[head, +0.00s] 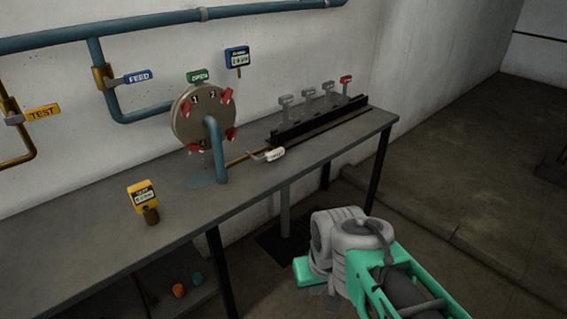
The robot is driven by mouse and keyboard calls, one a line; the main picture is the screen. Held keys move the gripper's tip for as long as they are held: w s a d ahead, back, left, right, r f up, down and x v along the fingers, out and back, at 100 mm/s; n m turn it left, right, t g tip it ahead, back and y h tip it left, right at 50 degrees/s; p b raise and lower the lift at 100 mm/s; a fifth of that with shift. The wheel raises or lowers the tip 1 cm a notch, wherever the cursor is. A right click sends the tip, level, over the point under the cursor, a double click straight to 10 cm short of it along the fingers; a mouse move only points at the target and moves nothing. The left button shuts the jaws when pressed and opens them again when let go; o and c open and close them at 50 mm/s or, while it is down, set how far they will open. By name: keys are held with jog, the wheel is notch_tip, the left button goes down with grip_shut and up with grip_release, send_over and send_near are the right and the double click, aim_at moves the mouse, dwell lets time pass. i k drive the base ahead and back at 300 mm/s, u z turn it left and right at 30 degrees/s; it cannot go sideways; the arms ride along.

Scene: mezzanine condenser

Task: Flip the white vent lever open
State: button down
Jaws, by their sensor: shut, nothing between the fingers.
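The white vent lever (274,154) has a white labelled handle. It sits on a thin brass pipe (238,161) low over the grey bench top, right of the round flanged disc, and its handle points right. My gripper (322,291) is at the lower right, in front of the bench and well apart from the lever. It points down, and its small grey fingertips show only partly below the green hand. It is shut and holds nothing that I can see.
The grey bench (100,236) carries a disc with red clamps (204,118), a blue elbow pipe (217,150), a yellow gauge (143,197) and a black rail (318,122) with several levers behind. Blue FEED (138,77) and yellow TEST (43,113) levers are on wall pipes.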

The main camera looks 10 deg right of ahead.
aim_at(272, 155)
jog(key=u, duration=0.25)
jog(key=i, duration=0.9)
jog(key=u, duration=0.7)
